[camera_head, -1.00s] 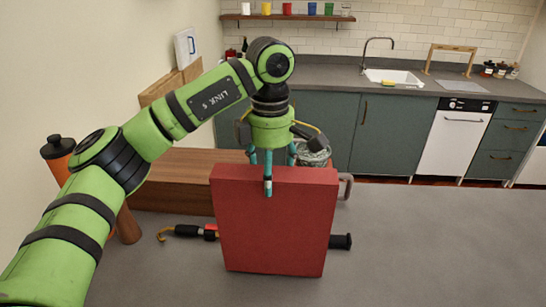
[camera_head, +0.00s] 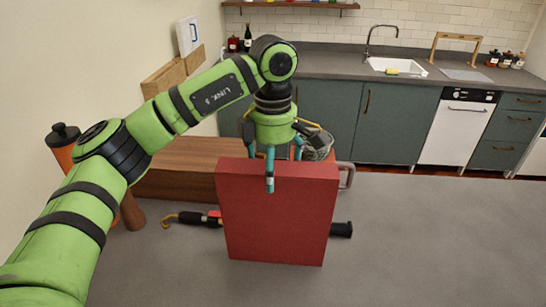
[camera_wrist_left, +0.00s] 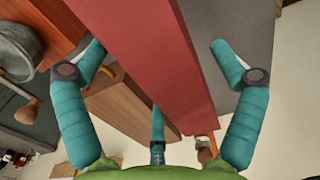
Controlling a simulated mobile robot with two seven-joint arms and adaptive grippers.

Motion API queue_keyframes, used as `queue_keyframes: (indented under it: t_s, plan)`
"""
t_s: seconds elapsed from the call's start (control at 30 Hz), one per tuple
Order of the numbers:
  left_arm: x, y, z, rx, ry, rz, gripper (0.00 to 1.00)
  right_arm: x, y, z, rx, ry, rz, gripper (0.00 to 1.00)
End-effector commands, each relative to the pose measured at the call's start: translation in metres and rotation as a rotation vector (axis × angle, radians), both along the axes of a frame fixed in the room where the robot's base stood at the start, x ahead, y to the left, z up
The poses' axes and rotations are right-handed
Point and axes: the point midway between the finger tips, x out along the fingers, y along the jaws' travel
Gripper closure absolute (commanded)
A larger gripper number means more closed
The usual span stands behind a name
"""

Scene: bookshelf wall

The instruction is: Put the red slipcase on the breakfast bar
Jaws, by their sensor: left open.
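The red slipcase (camera_head: 278,220) stands upright at the middle of the near grey countertop (camera_head: 430,250), broad face toward me. My left gripper (camera_head: 272,168) is right above its top edge with open teal fingers. One finger hangs in front of the face; the others are partly hidden behind the top edge. In the left wrist view the slipcase (camera_wrist_left: 165,60) runs between the spread fingers of the left gripper (camera_wrist_left: 160,110), with a visible gap on each side. My right gripper is not in view.
A wooden box (camera_head: 180,168) stands behind the slipcase at left. An orange bottle (camera_head: 63,150) is at far left. A black-handled tool (camera_head: 190,218) lies left of the slipcase, and a black handle end (camera_head: 341,229) shows at right. The countertop right of these is clear.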

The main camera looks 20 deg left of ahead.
Motion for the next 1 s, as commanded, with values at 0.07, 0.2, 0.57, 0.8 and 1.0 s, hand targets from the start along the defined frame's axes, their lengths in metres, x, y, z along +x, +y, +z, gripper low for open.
queue_keyframes:
  t_s: [0.07,0.2,0.57,0.8,1.0]
  plan:
    - [0.001,0.0,0.006,0.0,-0.003,0.0,0.06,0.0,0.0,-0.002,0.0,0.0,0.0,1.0]
    - [0.001,-0.001,0.027,-0.002,-0.006,0.0,0.06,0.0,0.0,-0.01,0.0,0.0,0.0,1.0]
    - [0.0,0.0,0.099,0.001,-0.005,0.001,0.06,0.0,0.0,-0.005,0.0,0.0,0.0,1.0]
    - [0.0,0.0,0.12,0.001,-0.002,-0.001,0.06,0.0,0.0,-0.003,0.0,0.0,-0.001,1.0]
    - [0.0,0.0,0.121,0.0,0.0,-0.001,0.06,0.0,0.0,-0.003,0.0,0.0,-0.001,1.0]
